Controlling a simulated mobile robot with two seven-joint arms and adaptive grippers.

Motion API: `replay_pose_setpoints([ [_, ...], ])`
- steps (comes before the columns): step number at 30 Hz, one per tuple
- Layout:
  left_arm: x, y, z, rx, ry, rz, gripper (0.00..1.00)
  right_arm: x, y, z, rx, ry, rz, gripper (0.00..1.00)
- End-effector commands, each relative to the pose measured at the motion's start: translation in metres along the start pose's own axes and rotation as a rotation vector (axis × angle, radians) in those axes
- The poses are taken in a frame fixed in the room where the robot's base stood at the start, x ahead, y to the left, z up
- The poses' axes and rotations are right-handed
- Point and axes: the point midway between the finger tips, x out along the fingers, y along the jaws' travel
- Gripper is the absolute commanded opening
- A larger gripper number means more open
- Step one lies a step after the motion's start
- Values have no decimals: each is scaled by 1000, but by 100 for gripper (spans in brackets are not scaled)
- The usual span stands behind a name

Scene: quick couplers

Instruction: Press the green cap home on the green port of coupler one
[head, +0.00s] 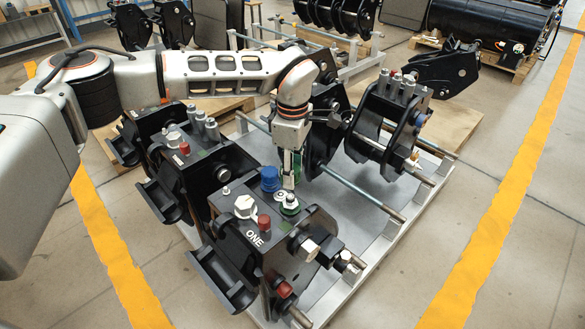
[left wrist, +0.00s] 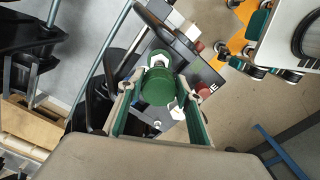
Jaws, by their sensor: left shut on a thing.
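Coupler one (head: 292,246) is a black block with the white word ONE on its side, on the grey pallet frame. Its green port (head: 289,203) is a green ring with a silver centre on the top face. My left gripper (head: 289,183) points down just above this port. In the left wrist view, the green cap (left wrist: 158,87) is a round green disc between the left fingertips, with the gripper shut on it. A green ring and silver part of the port (left wrist: 160,58) show just beyond it. I cannot tell whether cap and port touch. My right gripper is not in view.
A blue cap (head: 269,178) stands close behind the port. A silver hex fitting (head: 245,206) and a red cap (head: 264,222) sit to the left and front. Other black couplers (head: 200,170) stand on the left, with another (head: 392,125) on the right. Floor is clear at right.

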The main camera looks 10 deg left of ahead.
Motion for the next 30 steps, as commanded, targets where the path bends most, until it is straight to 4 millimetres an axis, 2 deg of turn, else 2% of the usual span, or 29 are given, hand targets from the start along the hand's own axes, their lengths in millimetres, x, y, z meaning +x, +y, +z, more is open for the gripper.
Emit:
replay_pose_setpoints([
  [6,22,-1,0,0,0,-4,19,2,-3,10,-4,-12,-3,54],
  [15,46,-1,0,0,0,-3,19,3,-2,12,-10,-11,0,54],
  [23,52,0,0,0,1,-1,19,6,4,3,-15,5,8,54],
  [30,51,0,0,0,0,-1,19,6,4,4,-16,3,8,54],
])
